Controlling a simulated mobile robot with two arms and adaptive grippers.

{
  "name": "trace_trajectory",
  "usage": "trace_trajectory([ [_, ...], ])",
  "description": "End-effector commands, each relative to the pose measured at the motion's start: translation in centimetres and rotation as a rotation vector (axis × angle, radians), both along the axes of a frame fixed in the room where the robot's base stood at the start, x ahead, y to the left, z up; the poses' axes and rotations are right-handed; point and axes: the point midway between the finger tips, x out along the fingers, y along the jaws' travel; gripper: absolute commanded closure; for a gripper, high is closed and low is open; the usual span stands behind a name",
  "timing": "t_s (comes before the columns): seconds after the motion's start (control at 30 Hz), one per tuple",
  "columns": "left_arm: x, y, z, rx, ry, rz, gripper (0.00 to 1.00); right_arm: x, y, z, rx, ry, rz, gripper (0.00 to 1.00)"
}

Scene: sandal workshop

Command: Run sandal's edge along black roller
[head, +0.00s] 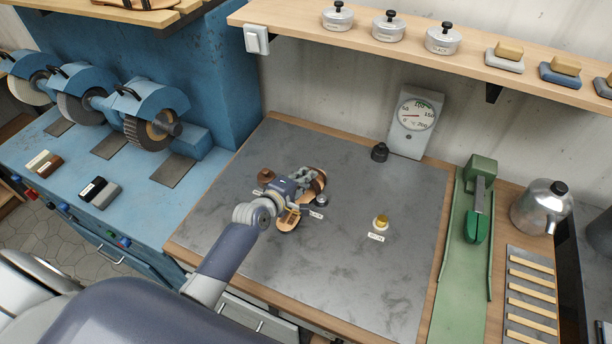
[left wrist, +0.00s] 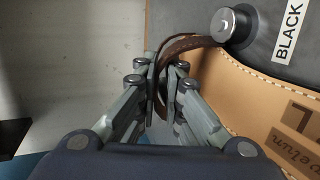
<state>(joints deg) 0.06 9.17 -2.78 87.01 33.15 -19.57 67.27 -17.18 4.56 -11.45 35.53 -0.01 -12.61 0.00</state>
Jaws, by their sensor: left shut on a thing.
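The tan leather sandal (head: 288,221) with a brown strap is over the grey mat, partly hidden by my left gripper (head: 303,187). In the left wrist view the gripper (left wrist: 166,85) is shut on the sandal's brown strap (left wrist: 190,43), and the stamped tan sole (left wrist: 245,95) lies to the right. The black roller (head: 321,200), a small knob labelled BLACK, is right beside the sandal. In the left wrist view the roller (left wrist: 234,26) overlaps the strap and sole edge; I cannot tell whether they touch. My right gripper is not in view.
A brown roller (head: 266,176) stands left of the sandal, and a yellow-topped one (head: 381,222) stands to the right. The grey mat (head: 350,270) is bare at front. A dial gauge (head: 415,120) and dark knob (head: 379,152) stand behind. Grinding wheels (head: 150,130) are at left.

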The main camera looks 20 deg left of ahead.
Motion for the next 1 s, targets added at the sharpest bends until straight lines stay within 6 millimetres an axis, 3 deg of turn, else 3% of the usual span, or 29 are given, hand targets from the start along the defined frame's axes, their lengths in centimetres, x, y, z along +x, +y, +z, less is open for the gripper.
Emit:
trace_trajectory([
  [0.5,-1.5,0.2,-0.1,-0.001,0.0,-0.002,1.0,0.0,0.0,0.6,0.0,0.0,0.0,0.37],
  [1.0,-1.8,0.2,0.0,-0.003,0.0,-0.002,1.0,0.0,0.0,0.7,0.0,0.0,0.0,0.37],
])
